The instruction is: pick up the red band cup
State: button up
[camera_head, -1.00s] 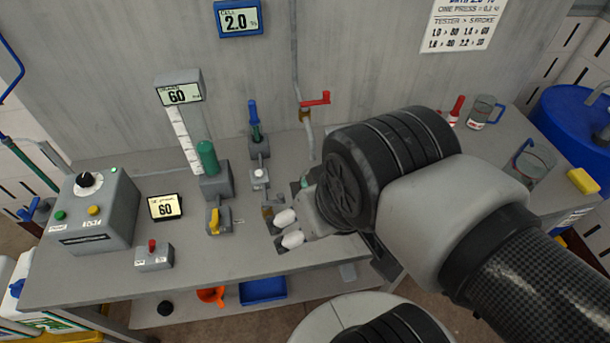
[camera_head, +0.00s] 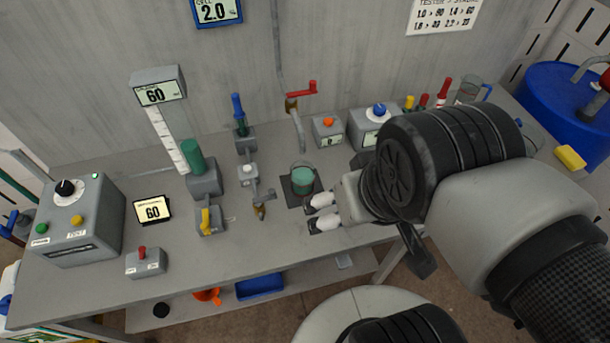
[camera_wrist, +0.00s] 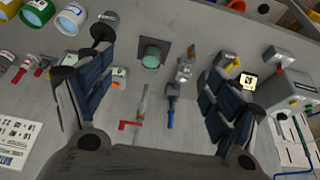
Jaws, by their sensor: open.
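A clear cup with a blue handle (camera_head: 470,90) stands at the back right of the bench, partly behind my arm. A red band showed low on it a second ago; I cannot make the band out now. Another clear cup holding green liquid (camera_head: 302,178) stands upright on a dark square plate, its band not clear; the green liquid also shows in the wrist view (camera_wrist: 152,56). My gripper (camera_head: 320,212) is open and empty, just in front and right of the green-filled cup, apart from the red band cup. Its fingers are spread in the wrist view (camera_wrist: 158,80).
A tester stand (camera_head: 204,180), small valves and a red crank (camera_head: 300,88) stand left and behind. Button boxes (camera_head: 328,130) and red-capped bottles stand at the back. A yellow block (camera_head: 570,157) and a blue drum (camera_head: 550,95) are at right.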

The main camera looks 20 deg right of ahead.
aim_at(302, 173)
jog(key=z, duration=1.9)
jog(key=j+u, duration=0.1)
jog(key=u, duration=1.8)
jog(key=j+z, duration=0.6)
jog(key=j, duration=0.15)
